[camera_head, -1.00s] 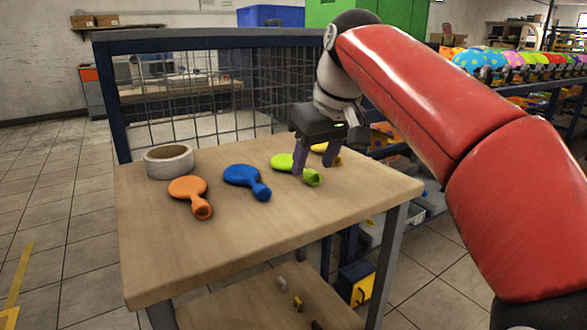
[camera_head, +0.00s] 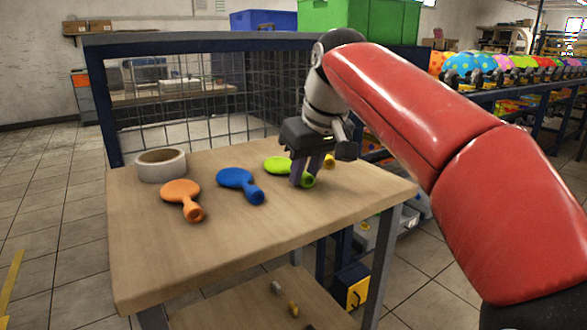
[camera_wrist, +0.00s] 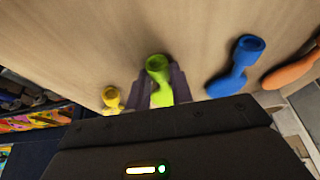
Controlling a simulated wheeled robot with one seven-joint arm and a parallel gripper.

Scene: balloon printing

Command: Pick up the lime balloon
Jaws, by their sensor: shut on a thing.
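The lime balloon (camera_head: 277,165) lies on the wooden table, with its round body to the left of my gripper and its neck end to the front. My gripper (camera_head: 303,183) points down at the table and is shut on the balloon's neck. In the wrist view the lime balloon (camera_wrist: 159,72) sits between the two fingers (camera_wrist: 161,88), its open neck end showing beyond them. The fingers hide part of the balloon in the head view. It appears to be still at table level.
A blue balloon (camera_head: 236,179) and an orange balloon (camera_head: 181,192) lie to the left. A yellow balloon (camera_head: 329,161) lies partly hidden to the right. A white tape roll (camera_head: 161,167) stands at the back left. A wire mesh panel (camera_head: 215,105) rises behind the table (camera_head: 260,225).

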